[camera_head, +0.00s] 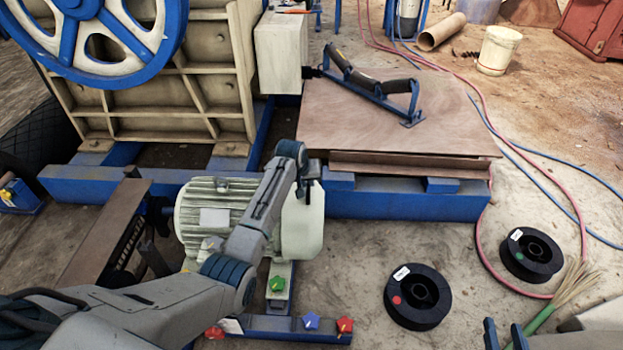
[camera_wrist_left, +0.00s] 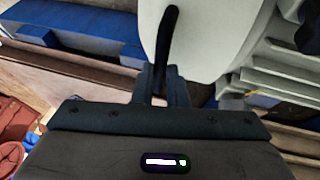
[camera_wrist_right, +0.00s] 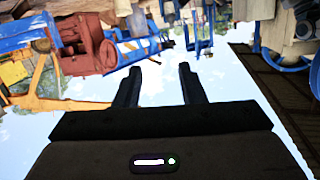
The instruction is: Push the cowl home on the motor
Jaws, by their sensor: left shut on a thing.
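The motor (camera_head: 190,222) is a pale grey-green ribbed body on a blue frame in the head view. The cowl (camera_head: 303,228) is a smooth, pale, rounded cover at its right end. My left arm crosses in front, so I cannot tell whether a gap stands between them. My left gripper (camera_head: 309,172) is at the cowl's top. In the left wrist view, my left gripper (camera_wrist_left: 160,80) is shut on the dark handle (camera_wrist_left: 168,42) of the white cowl (camera_wrist_left: 205,25). My right gripper (camera_wrist_right: 158,85) is open and empty; its fingertips show low right in the head view (camera_head: 505,335).
Two black spools (camera_head: 417,296) (camera_head: 530,254) lie on the ground to the right. A board-topped blue beam (camera_head: 400,198) stands behind. A hose (camera_head: 478,225) curves across the right side.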

